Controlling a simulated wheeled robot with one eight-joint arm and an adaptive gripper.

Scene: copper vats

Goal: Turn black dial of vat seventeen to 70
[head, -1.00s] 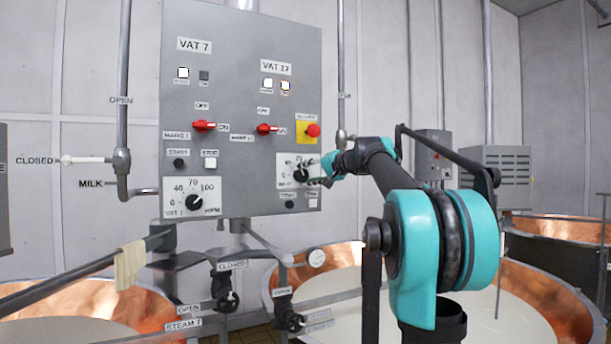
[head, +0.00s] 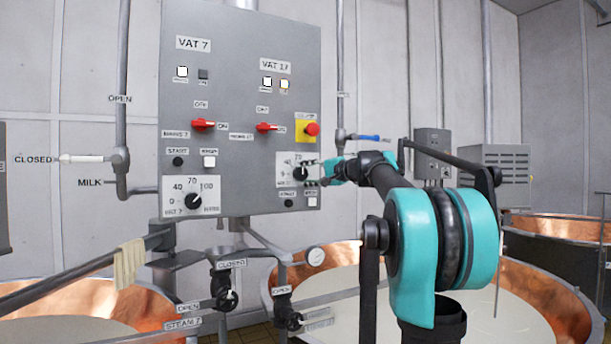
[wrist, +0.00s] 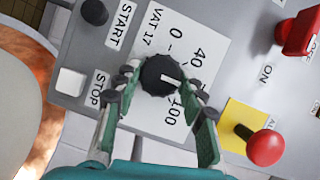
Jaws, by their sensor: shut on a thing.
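The black dial of vat 17 (wrist: 160,75) is a round knob on a white scale plate (wrist: 150,115) in the wrist view. Its white mark points right and slightly down in that view, between the 40 and the 100. The 70 is not readable there. My gripper (wrist: 160,80) is shut on the dial, one finger on each side. In the head view the dial (head: 301,173) sits at the panel's lower right, under the VAT 17 label (head: 275,66). My gripper (head: 312,173) reaches it from the right and covers part of the scale.
The red emergency knob (wrist: 266,148) on its yellow plate and a red switch (wrist: 298,35) are close by. The vat 7 dial (head: 193,202) is farther left. Copper vats (head: 340,259) stand below.

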